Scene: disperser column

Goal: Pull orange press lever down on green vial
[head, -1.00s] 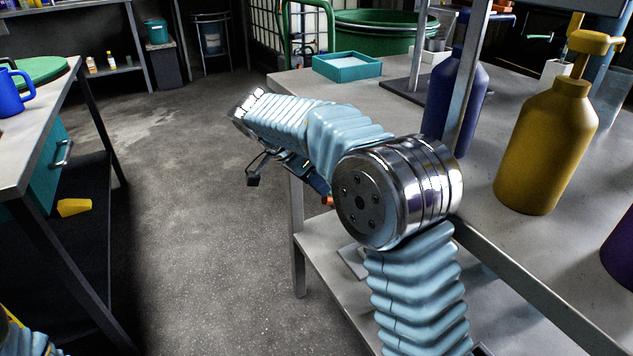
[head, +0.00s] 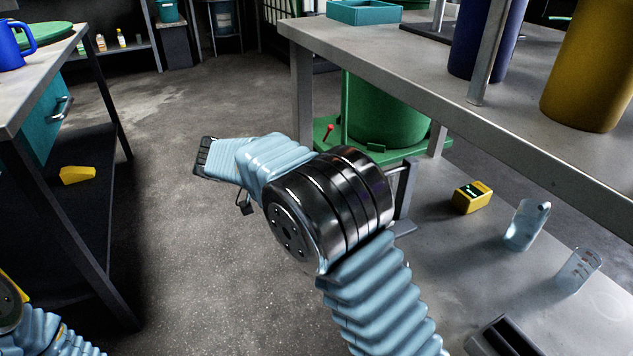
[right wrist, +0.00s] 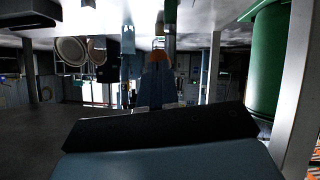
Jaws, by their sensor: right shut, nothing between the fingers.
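I cannot make out the orange press lever or the green vial in either view. My right arm reaches from the lower right of the head view, past a large dark joint, out over the floor left of the workbench. Its gripper (head: 245,207) shows only as a small dark tip below the light blue wrist. It is shut and empty, and clear of the bench. The right wrist view is dark, and a broad dark edge fills its lower part. Only a piece of my left arm shows at the lower left corner of the head view; its gripper is out of the picture.
The workbench (head: 400,45) at right carries a teal tray (head: 364,12), a blue bottle (head: 487,40) and a yellow bottle (head: 590,70). A yellow device (head: 472,197) and clear beakers (head: 526,225) stand on its lower shelf. A green bin (head: 385,110) stands behind. Floor between benches is open.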

